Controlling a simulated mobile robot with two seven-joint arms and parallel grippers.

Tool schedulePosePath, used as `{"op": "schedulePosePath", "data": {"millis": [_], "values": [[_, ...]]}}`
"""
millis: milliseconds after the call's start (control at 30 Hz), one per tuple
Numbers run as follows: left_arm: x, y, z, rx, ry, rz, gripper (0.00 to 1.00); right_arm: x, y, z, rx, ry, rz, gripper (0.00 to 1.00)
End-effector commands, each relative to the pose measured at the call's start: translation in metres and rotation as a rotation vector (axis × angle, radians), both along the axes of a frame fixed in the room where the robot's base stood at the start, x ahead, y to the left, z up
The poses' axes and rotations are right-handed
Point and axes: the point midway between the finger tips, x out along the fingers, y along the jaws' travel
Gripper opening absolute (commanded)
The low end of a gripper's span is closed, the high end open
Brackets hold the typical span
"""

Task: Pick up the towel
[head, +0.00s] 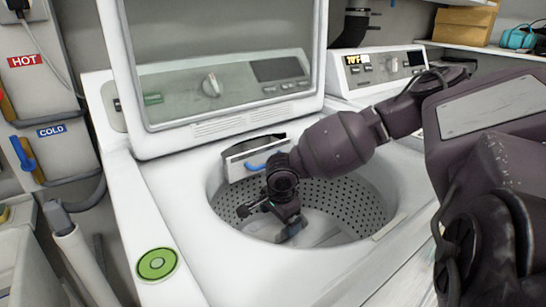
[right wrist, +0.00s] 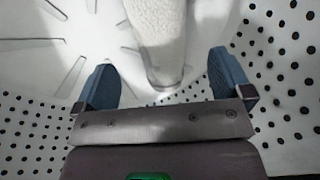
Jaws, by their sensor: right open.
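A white, fuzzy-textured piece (right wrist: 158,25), which looks like the towel, shows in the right wrist view, running from the top edge to between my fingers. I cannot make out the towel in the head view. My right gripper (head: 290,226) reaches down through the open top of the washer (head: 190,235) into its drum (head: 345,200). In the right wrist view, my right gripper (right wrist: 163,85) is open, with one blue finger on each side of the white piece. I cannot tell whether the fingers touch it. My left gripper is not in view.
The washer lid (head: 235,65) stands open behind the drum. The drum's perforated wall (right wrist: 280,60) is close around my right gripper. A second machine (head: 385,68) stands to the right. A shelf with a cardboard box (head: 465,25) is at the upper right.

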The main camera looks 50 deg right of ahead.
Motion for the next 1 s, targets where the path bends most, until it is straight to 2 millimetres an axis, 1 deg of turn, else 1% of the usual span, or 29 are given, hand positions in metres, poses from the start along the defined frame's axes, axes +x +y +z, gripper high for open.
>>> {"op": "schedulePosePath", "data": {"millis": [33,200,300,400,600,667,1000], "values": [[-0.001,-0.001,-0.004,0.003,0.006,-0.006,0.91,0.0,0.0,-0.01,-0.001,0.009,0.001,0.97],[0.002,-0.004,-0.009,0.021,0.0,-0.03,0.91,0.006,0.002,-0.033,-0.001,0.014,0.003,0.97],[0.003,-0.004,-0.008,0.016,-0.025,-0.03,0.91,0.007,0.0,-0.046,-0.001,0.014,0.001,0.97],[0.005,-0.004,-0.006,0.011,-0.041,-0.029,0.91,0.009,-0.001,-0.048,0.0,0.006,0.0,0.97],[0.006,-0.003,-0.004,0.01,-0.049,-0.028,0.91,0.01,-0.001,-0.045,0.0,0.0,0.0,0.97],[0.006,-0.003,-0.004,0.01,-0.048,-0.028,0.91,0.01,-0.001,-0.045,0.0,0.0,0.0,0.89],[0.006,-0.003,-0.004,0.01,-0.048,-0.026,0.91,0.009,-0.001,-0.045,0.0,0.001,0.001,0.37]]}}
